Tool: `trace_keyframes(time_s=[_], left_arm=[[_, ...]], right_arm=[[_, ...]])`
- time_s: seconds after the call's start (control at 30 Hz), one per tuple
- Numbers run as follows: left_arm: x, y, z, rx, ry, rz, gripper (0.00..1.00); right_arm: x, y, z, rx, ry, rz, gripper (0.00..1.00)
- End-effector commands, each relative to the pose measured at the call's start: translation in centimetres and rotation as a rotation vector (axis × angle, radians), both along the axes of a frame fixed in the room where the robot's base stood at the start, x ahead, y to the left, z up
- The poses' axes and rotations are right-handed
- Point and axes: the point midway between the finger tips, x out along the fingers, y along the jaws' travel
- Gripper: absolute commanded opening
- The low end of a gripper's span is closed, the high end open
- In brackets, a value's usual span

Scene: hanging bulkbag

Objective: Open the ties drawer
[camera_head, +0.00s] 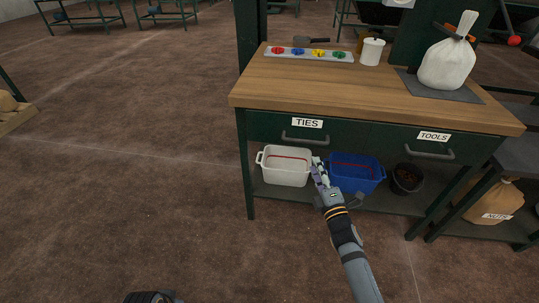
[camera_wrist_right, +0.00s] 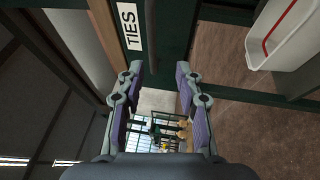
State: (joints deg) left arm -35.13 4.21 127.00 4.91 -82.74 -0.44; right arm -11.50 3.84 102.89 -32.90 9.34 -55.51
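The ties drawer (camera_head: 265,127) is a dark green front under the wooden benchtop, flush and shut, with a white TIES label (camera_head: 307,123) and a grey bar handle (camera_head: 304,140). The label also shows at the top of the right wrist view (camera_wrist_right: 130,27). My right gripper (camera_head: 318,163) is below and slightly right of the handle, apart from it in the head view. In the wrist view its two fingers (camera_wrist_right: 160,67) are spread with nothing between them. My left gripper's fingers are not visible; only a dark part of me shows at the bottom edge.
A tools drawer (camera_head: 395,146) sits to the right, also shut. Below are a white bin (camera_head: 285,171), a blue bin (camera_head: 357,180) and a dark bucket (camera_head: 407,179). A white sack (camera_head: 447,64) stands on the benchtop (camera_head: 340,88). Floor in front is clear.

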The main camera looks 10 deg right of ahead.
Motion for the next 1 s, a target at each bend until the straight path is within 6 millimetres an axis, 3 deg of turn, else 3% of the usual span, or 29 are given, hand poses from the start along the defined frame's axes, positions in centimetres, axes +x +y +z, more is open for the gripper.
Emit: trace_keyframes(time_s=[0.27,0.4,0.7,1.0], left_arm=[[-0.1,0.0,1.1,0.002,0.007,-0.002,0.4],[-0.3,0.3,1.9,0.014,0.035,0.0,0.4],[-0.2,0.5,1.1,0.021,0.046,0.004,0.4],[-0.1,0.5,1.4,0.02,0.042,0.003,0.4]], right_arm=[[0.7,0.3,1.5,-0.031,-0.035,0.001,0.36],[3.2,0.6,2.1,-0.027,-0.034,0.001,0.36],[8.9,1.3,2.7,-0.025,-0.032,0.001,0.36],[10.3,1.4,2.9,-0.026,-0.03,0.002,0.36]])
